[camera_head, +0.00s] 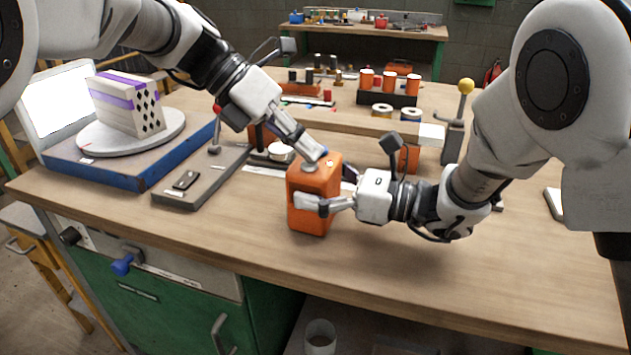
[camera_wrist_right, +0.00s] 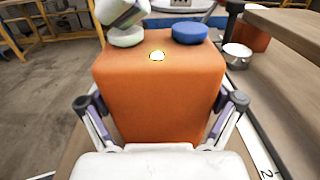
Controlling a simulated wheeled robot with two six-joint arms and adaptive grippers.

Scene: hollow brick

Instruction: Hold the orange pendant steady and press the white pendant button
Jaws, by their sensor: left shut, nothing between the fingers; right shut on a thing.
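The orange pendant (camera_head: 314,217) is a box standing upright on the workbench. My right gripper (camera_head: 328,190) is shut on it, with a finger on each side, as the right wrist view also shows (camera_wrist_right: 160,104). On the pendant's top are a white button (camera_wrist_right: 126,38), a blue button (camera_wrist_right: 189,32) and a small glowing lamp (camera_wrist_right: 157,56). My left gripper (camera_head: 317,155) is shut and empty, pointing down at the pendant's top. In the right wrist view its tip (camera_wrist_right: 122,14) overlaps the white button; whether it presses the button down I cannot tell.
A hollow brick (camera_head: 122,107) with purple bands sits on a round turntable (camera_head: 90,140) at the left. A grey fixture (camera_head: 190,197) lies between it and the pendant. Orange spools (camera_head: 390,80) stand behind. The bench front (camera_head: 440,275) is clear.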

